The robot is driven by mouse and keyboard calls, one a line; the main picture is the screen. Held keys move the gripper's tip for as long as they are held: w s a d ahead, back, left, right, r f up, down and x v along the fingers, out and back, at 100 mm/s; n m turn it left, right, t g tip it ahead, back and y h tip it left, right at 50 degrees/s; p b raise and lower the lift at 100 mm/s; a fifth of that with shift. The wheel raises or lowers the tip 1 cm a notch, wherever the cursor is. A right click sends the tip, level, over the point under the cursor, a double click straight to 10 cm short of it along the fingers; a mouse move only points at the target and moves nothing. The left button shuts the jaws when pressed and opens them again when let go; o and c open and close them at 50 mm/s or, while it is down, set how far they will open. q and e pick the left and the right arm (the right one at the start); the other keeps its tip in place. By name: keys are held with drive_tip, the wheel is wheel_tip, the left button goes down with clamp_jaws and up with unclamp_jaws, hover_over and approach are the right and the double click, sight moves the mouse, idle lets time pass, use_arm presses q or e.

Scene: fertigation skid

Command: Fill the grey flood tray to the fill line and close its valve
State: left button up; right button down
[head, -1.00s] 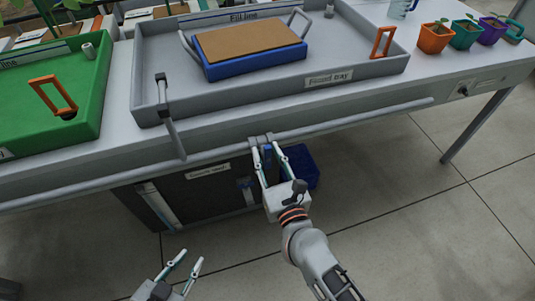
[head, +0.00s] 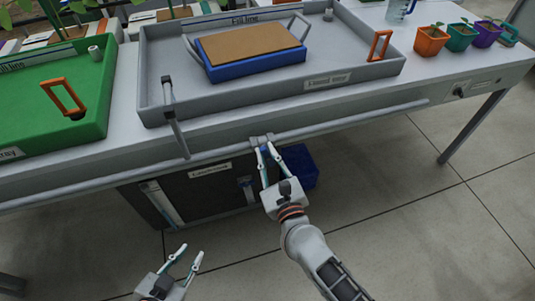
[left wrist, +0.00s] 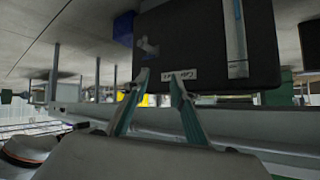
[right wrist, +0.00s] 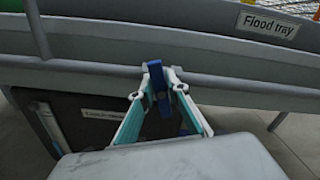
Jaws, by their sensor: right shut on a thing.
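The grey flood tray (head: 200,112) lies on the bench with a "Fill line" label (head: 243,20) on its inner back wall. I cannot make out water in it. A blue valve handle (right wrist: 158,82) is at the rail under the tray's front edge. My right gripper (head: 265,146) is shut on the blue handle; the right wrist view shows it upright between the fingertips. My left gripper (head: 189,252) is open and empty, low in front of the bench. The dark tank (head: 215,190) stands under the bench.
A blue block with a brown top (head: 250,62) sits inside the grey tray, near an orange loop handle (head: 380,46). A green tray (head: 40,115) lies to the left. Coloured plant pots (head: 432,41) stand at right. A blue bin (head: 302,165) is behind my right gripper. The floor in front is open.

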drive_tip(key=shift+a+n+p, duration=0.1)
drive_tip(key=shift+n+p, duration=0.8)
drive_tip(key=shift+n, duration=0.9)
drive_tip(key=c, duration=2)
unclamp_jaws()
drive_tip(key=shift+c, duration=0.2)
drive_tip(key=v, duration=1.2)
